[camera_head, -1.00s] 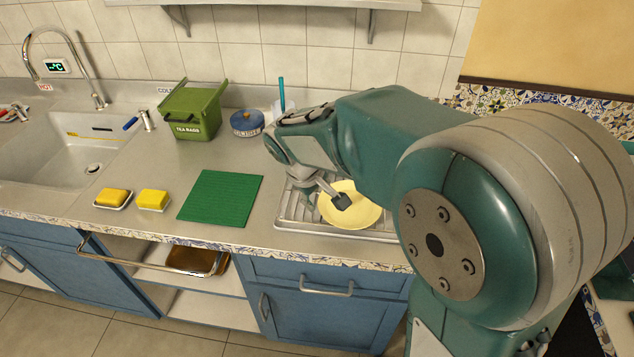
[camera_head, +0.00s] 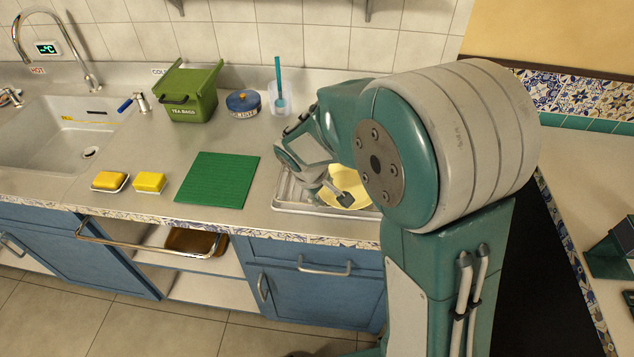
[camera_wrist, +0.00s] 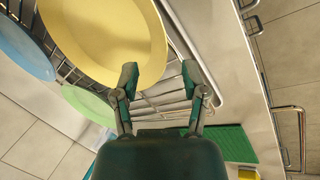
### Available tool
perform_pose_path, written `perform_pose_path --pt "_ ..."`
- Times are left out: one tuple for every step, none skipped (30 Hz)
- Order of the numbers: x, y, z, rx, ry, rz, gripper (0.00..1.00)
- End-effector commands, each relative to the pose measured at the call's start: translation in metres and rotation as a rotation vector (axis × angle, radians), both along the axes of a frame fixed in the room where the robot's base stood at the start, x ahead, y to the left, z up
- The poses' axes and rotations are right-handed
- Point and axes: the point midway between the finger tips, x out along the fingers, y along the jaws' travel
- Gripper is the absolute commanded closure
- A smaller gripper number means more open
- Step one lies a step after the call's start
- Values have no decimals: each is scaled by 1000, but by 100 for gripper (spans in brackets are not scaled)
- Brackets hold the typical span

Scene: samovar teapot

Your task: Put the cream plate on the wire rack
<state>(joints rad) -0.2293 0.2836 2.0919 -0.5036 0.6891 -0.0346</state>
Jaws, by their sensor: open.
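The cream plate (camera_head: 347,186) lies on the wire rack, partly hidden by my arm in the head view. In the wrist view the cream plate (camera_wrist: 105,35) is large at the top left, with rack wires around it. The wire rack (camera_head: 284,196) sits in a metal tray on the counter, and its bars show in the wrist view (camera_wrist: 172,102). My gripper (camera_wrist: 160,76) is open and empty. Its fingertips are at the plate's near rim, the left one overlapping the plate in view; contact cannot be told. In the head view my gripper (camera_head: 340,197) is over the plate.
A blue plate (camera_wrist: 22,48) and a green plate (camera_wrist: 88,104) are beside the cream plate. A green mat (camera_head: 218,181), two yellow sponges (camera_head: 150,182), a green tea-bag box (camera_head: 188,95) and a blue-lidded sugar pot (camera_head: 243,103) stand left of the rack. The sink is far left.

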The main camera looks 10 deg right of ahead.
Motion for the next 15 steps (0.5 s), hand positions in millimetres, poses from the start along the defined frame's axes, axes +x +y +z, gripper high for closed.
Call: perform_pose_path --pt "1 -2 -7 -1 3 -2 43" --pt "2 -3 -10 -1 2 -3 43" --pt "3 -4 -14 0 2 -3 43" --pt "3 -5 -17 0 2 -2 43" --pt "4 -6 -19 -1 1 -2 43" --pt "4 -6 -21 0 0 -1 43" --pt "5 -7 -22 0 0 -1 43" --pt "5 -7 -22 0 0 -1 43" --pt "5 -7 -23 0 0 -1 43" --pt "5 -7 -23 0 0 -1 43" --pt "5 -7 -23 1 -1 -2 43" --pt "5 -7 -23 1 -1 -2 43" --pt "5 -7 -23 1 -1 -1 43" --pt "5 -7 -23 1 -1 -2 43" --pt "5 -7 -23 1 -1 -1 43"
